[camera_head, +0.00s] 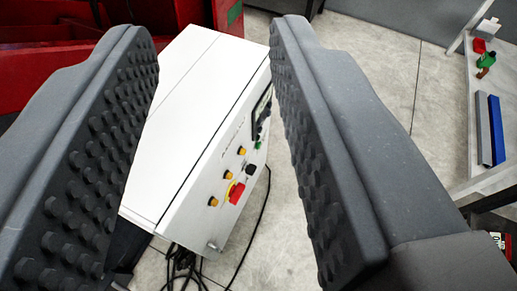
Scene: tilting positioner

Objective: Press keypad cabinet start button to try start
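The keypad cabinet (190,110) is a white box seen from above between my gripper's fingers. Its front panel faces right and is seen at a steep slant. A dark display (262,107) is partly hidden behind the right finger. I cannot read the labels. My gripper (215,110) is open and empty, with wide studded dark grey pads on both sides of the cabinet in the picture.
Red machinery (60,55) stands behind the cabinet at upper left. Black cables (185,265) hang below it onto the grey floor (385,75). A pale table (485,110) at right holds a blue bar (497,130), a grey bar and small red and green items.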

